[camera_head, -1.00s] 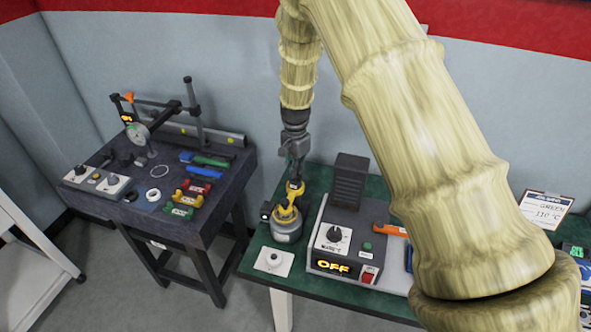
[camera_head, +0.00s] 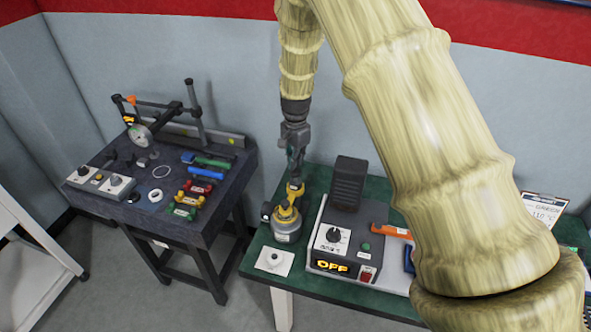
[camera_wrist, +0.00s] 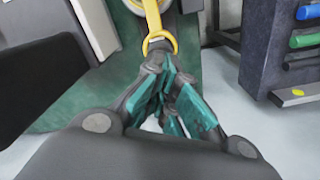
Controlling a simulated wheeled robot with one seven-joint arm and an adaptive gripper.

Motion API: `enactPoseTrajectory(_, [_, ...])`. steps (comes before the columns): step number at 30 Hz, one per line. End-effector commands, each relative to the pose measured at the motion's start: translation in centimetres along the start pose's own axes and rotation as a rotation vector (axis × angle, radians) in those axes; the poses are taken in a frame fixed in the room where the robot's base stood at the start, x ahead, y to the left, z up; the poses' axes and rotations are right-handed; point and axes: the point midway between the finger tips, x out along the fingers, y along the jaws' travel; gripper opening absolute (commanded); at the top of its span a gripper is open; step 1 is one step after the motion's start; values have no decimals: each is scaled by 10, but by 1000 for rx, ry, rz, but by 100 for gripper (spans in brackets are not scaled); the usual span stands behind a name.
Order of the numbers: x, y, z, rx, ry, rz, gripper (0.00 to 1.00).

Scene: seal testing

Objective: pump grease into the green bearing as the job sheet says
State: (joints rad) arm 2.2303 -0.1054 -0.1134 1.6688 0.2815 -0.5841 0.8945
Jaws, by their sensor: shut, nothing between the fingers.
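My gripper (camera_head: 294,172) is shut and empty, pointing down above the green bench. Below it stands a grey pot with a yellow lever (camera_head: 287,212), which looks like the grease pump. In the wrist view, the teal fingertips (camera_wrist: 160,62) are together close to the lever's yellow ring (camera_wrist: 160,43); I cannot tell whether they touch. The job sheet (camera_head: 543,209) on a clipboard at the right reads 110 °C and, less clearly, GREEN; my arm hides part of that side. A green block (camera_head: 182,211) lies on the left table, but I cannot tell whether it is the bearing.
A grey heater-like box (camera_head: 347,240) with a knob and an OFF display stands right of the pot. A white plate with a round knob (camera_head: 274,259) lies at the bench's front. The dark left table (camera_head: 205,222) holds tools and coloured blocks. A floor gap separates the tables.

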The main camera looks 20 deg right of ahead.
Motion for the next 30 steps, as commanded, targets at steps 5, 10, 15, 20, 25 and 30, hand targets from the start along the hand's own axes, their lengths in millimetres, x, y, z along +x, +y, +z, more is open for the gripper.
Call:
enactPoseTrajectory(5, [1, 0, 0, 0, 0, 0, 0])
enactPoseTrajectory(10, [1, 0, 0, 0, 0, 0, 0])
enactPoseTrajectory(15, [-2, 0, 0, 0, 0, 0, 0])
enactPoseTrajectory(20, [-12, 0, 0, 0, 0, 0, 0])
enactPoseTrajectory(25, [-25, 0, 0, 0, 0, 1, 0])
enactPoseTrajectory(30, [-38, 0, 0, 0, 0, 1, 0])
